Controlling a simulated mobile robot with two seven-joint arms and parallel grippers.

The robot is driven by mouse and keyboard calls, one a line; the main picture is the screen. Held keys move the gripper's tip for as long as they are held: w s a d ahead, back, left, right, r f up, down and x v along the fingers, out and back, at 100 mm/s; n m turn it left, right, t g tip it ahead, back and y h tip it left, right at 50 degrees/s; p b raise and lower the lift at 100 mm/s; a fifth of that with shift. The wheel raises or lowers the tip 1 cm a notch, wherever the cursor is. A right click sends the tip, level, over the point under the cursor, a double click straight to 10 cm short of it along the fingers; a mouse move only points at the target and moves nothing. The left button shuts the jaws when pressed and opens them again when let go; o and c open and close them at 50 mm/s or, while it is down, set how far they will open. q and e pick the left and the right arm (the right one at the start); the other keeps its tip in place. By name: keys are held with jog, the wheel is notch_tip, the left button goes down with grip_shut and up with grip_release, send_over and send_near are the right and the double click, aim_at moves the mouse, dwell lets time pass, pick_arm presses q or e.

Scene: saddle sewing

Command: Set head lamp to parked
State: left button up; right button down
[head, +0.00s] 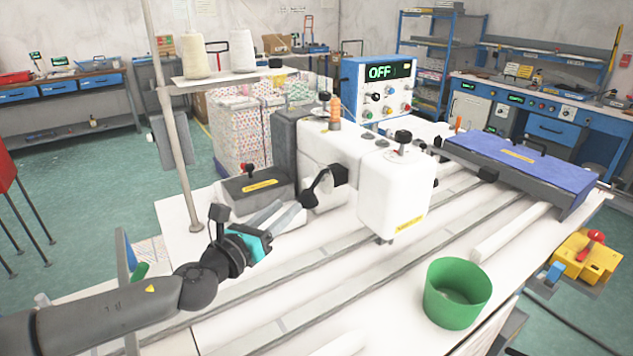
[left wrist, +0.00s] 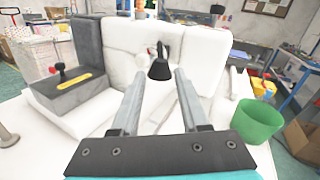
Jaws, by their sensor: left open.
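The head lamp (head: 316,186) is a small black cone-shaped lamp on a dark arm at the left side of the white sewing machine head (head: 395,195). In the left wrist view the lamp (left wrist: 160,69) shows between and beyond my two fingertips, hanging with its wide end down. My left gripper (head: 288,210) is open and empty, just left of and below the lamp in the head view. Its grey fingers (left wrist: 160,80) point at the lamp and look apart from it. The lamp's mount is partly hidden. My right gripper is not in view.
A grey box with a black-knobbed lever (head: 258,188) stands left of the machine. A green bin (head: 457,295) sits at the front right. A control box reading OFF (head: 377,88) stands behind. A thread stand (head: 172,120) rises at the left. The front tabletop is mostly clear.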

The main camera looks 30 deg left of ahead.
aim_at(312, 185)
pick_arm(q)
jog(key=shift+w+d+p, duration=0.1)
jog(key=shift+w+d, duration=0.05)
jog(key=shift+w, duration=2)
jog(key=shift+w+d+p, duration=0.15)
jog(key=shift+w, duration=2.05)
jog(key=shift+w+d+p, duration=0.1)
jog(key=shift+w+d, duration=0.05)
jog(key=shift+w, duration=2)
grip_shut()
